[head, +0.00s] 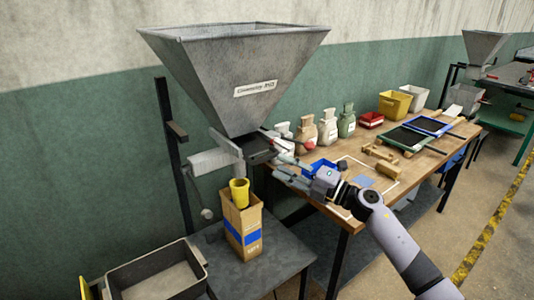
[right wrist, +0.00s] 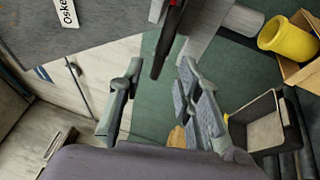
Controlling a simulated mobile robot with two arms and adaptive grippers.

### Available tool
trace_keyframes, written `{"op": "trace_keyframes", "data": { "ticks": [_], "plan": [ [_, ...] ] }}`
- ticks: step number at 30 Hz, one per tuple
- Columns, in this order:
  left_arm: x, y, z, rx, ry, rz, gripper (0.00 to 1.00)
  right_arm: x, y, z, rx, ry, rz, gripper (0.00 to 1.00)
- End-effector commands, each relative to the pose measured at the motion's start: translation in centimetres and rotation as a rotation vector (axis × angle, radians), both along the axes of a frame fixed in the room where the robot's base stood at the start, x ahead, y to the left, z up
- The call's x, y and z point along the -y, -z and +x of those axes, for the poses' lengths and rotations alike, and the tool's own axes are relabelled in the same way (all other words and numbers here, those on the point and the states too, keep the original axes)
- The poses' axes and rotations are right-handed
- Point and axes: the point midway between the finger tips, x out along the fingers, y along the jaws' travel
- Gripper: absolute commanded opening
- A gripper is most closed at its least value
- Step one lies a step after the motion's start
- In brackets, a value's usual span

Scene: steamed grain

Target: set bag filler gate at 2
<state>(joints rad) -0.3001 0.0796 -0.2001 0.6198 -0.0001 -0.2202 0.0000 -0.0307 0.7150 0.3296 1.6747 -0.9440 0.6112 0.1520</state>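The bag filler is a large grey hopper (head: 232,70) with a white name label, held on a dark post at the left. Its gate (head: 258,150) is a dark piece under the hopper mouth. A dark lever with a red part (right wrist: 166,45) shows in the right wrist view, ahead of and between my fingers. A red tip (head: 310,145) shows by the gate in the head view. My right gripper (head: 290,173) is open and empty, just right of the gate; its spread fingers (right wrist: 160,75) appear apart from the lever. No gate numbers are readable. My left gripper is out of view.
A paper bag (head: 243,228) with a yellow spout (head: 239,191) stands below the gate on a dark table. A grey tray (head: 155,272) is at the front left. A wooden workbench (head: 345,215) at right holds sacks, bins and sieves.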

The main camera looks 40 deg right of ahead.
Motion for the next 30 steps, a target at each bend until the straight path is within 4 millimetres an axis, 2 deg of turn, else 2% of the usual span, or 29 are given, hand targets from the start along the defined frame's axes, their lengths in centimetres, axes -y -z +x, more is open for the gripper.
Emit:
{"op": "trace_keyframes", "data": {
  "ticks": [3, 10, 22, 30],
  "plan": [
    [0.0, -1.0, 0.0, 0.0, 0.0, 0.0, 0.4, -0.9, -0.8, 2.2, 0.003, 0.001, 0.004, 0.31],
    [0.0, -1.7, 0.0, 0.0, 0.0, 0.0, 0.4, -2.2, -1.0, 4.8, 0.001, 0.001, 0.004, 0.31],
    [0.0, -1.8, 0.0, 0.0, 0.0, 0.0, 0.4, -2.5, -0.9, 5.4, 0.0, 0.001, 0.001, 0.31],
    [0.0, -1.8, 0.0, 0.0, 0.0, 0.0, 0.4, -2.5, -1.0, 5.3, 0.0, 0.001, 0.001, 0.13]
  ]
}}
